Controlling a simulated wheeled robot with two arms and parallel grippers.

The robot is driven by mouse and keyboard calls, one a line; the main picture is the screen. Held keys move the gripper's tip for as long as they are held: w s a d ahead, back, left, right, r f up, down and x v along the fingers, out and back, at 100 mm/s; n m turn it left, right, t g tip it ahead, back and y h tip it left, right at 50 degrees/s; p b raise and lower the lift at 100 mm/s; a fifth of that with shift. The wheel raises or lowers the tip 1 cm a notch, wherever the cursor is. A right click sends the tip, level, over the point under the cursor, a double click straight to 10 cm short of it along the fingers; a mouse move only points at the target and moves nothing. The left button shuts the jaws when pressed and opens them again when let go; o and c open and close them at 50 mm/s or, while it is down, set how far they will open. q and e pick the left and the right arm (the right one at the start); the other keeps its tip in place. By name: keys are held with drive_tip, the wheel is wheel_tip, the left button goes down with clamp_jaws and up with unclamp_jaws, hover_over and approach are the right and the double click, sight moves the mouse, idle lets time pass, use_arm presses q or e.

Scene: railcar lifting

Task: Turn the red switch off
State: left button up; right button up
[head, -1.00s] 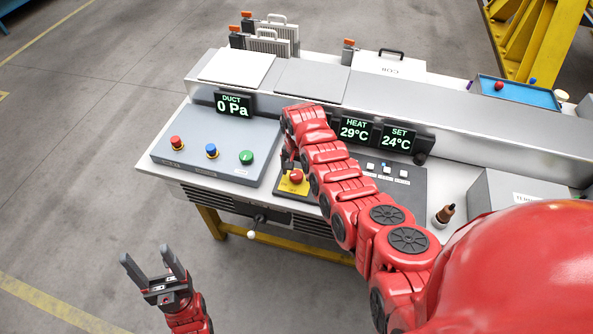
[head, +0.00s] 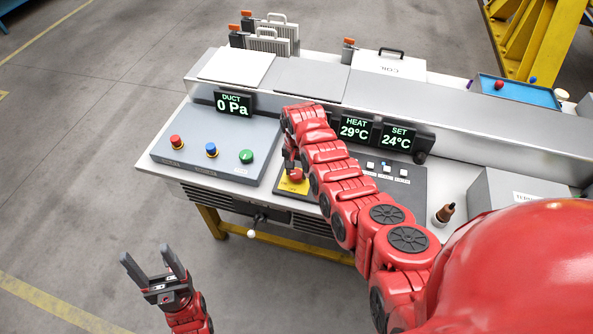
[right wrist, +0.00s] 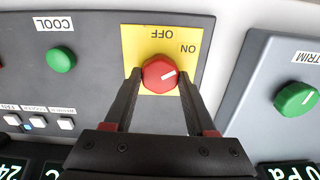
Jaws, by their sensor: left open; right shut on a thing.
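The red switch (right wrist: 159,74) is a round red knob on a yellow plate (right wrist: 133,42) marked ON and OFF. My right gripper (right wrist: 160,82) is shut on the knob, one finger on each side. In the head view the switch (head: 296,175) is partly hidden by my right gripper (head: 291,168). My left gripper (head: 155,262) is open and empty, low at the left, in front of the bench and away from it.
Displays read DUCT 0 Pa (head: 233,104), HEAT 29°C (head: 355,129) and SET 24°C (head: 397,138).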

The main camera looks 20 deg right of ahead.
drive_tip(key=shift+f+n+b, duration=0.15)
drive_tip(key=shift+n+b, duration=0.25)
drive_tip(key=shift+n, duration=0.3)
drive_tip(key=n+b, duration=0.2)
drive_tip(key=n, duration=0.2)
drive_tip(key=n+b, duration=0.2)
drive_tip(key=n, duration=0.1)
drive_tip(key=shift+n, duration=0.4)
drive_tip(key=shift+n+b, duration=0.65)
drive_tip(key=shift+n, duration=0.45)
drive_tip(key=shift+r, duration=0.2)
drive_tip(key=o, duration=1.4)
drive_tip(key=shift+c, duration=0.2)
